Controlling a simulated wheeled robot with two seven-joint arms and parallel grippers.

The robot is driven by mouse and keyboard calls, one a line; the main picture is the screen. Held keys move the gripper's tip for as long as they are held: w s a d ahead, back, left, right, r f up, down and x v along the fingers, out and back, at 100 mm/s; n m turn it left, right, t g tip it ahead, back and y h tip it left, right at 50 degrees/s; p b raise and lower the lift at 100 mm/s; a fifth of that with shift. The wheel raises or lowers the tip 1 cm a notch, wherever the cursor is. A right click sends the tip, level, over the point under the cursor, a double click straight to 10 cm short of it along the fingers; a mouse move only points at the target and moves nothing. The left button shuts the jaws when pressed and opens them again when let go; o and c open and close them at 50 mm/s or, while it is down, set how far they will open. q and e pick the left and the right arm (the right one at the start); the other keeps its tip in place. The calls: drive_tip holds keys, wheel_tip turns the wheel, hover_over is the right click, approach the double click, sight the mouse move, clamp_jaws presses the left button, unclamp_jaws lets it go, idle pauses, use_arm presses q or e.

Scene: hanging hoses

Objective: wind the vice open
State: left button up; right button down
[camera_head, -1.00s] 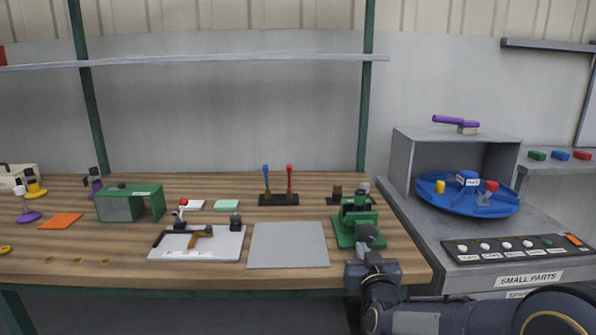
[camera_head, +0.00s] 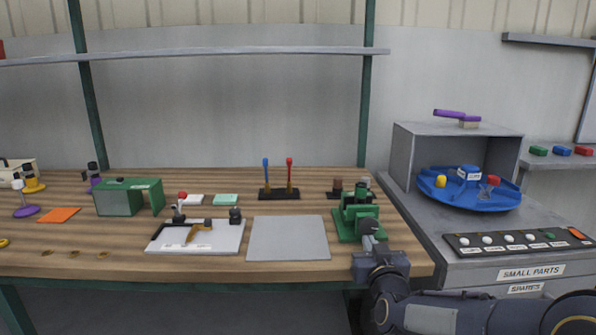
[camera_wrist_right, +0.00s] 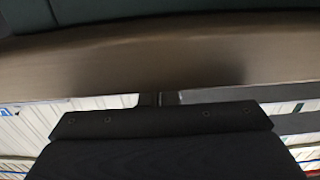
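The green vice (camera_head: 350,223) stands at the right front of the wooden bench. A grey rounded part (camera_head: 371,228) shows at its front, where I cannot separate the vice's handle from my fingertips. My right gripper (camera_head: 374,244) is at the bench's front edge, just in front of the vice. In the right wrist view its fingers (camera_wrist_right: 158,98) look close together before a brown surface. The handle cannot be made out there, so I cannot tell whether they hold anything. My left gripper is not in view.
A grey mat (camera_head: 288,239) lies left of the vice, with a white board (camera_head: 170,246) beyond it. A rack with two upright handles (camera_head: 279,195) stands behind. At the right, a grey cabinet holds a blue turntable (camera_head: 468,195) and a button panel (camera_head: 520,243).

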drive_tip(key=shift+d+r+b, duration=0.15)
drive_tip(key=shift+d+b, duration=0.2)
drive_tip(key=shift+d, duration=0.15)
drive_tip(key=shift+d+r, duration=0.25)
idle(0.3)
drive_tip(key=shift+d+f+b, duration=0.15)
drive_tip(key=shift+f+b, duration=0.3)
drive_tip(key=shift+b, duration=0.3)
drive_tip(key=s, duration=0.6)
drive_tip(key=shift+d, duration=0.1)
